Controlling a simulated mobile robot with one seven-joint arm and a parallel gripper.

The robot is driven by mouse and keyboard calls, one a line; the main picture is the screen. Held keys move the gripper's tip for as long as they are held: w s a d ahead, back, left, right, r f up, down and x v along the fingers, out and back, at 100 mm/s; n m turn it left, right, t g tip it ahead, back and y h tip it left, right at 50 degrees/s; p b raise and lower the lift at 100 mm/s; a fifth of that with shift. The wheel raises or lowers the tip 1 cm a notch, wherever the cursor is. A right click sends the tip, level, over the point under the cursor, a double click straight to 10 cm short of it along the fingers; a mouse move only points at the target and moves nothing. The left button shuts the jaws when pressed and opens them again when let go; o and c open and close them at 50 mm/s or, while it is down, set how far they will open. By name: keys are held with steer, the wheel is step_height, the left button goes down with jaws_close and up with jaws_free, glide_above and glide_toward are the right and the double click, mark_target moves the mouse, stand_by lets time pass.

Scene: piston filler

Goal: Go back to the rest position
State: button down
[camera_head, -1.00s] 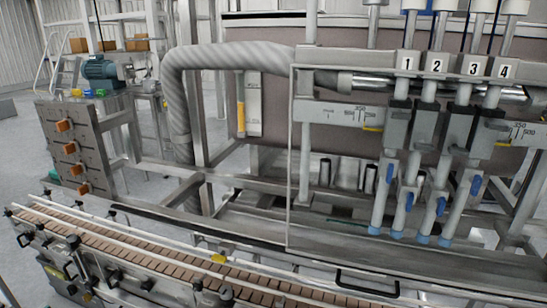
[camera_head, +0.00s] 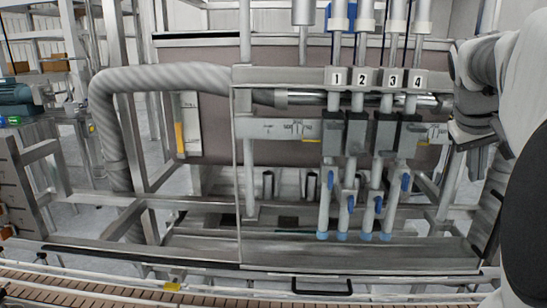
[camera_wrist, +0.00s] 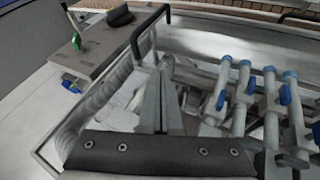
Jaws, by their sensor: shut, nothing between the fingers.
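My arm comes in at the right edge of the head view. My gripper (camera_head: 481,168) hangs at its end, to the right of the numbered filling nozzles, and looks apart from them. In the wrist view its two narrow fingers (camera_wrist: 166,126) lie close together above the dark palm bar. Nothing shows between them. The filler's nozzles (camera_head: 352,208), with blue tips and blue handles, hang under labels 1 to 4 in the head view. They also show at the right of the wrist view (camera_wrist: 245,98).
A grey hose (camera_head: 175,78) bends down at the left. The conveyor (camera_head: 90,290) runs along the front, with a black handle (camera_head: 322,287) on the frame above it.

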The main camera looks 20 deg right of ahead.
steer(key=v, duration=0.6)
steer(key=w+a+f+n+t+y, duration=0.15)
steer(key=a+f, duration=0.25)
steer(key=a, duration=0.5)
steer(key=w+a+f+n+t+y, duration=0.1)
steer(key=a+f+n+y, duration=0.1)
steer(key=a+f, duration=0.45)
steer(key=s+a+f+n+y, duration=0.1)
steer(key=s+a+f, duration=0.1)
steer(key=a+f, duration=0.3)
steer(key=s+a+f+n+t+y+b, duration=0.1)
steer(key=a+f, duration=0.4)
steer(key=a, duration=0.7)
steer(key=s+y, duration=0.1)
steer(key=s, duration=0.1)
steer(key=shift+s+a+f, duration=0.25)
steer(key=shift+a+f, duration=0.05)
steer(key=shift+f, duration=0.05)
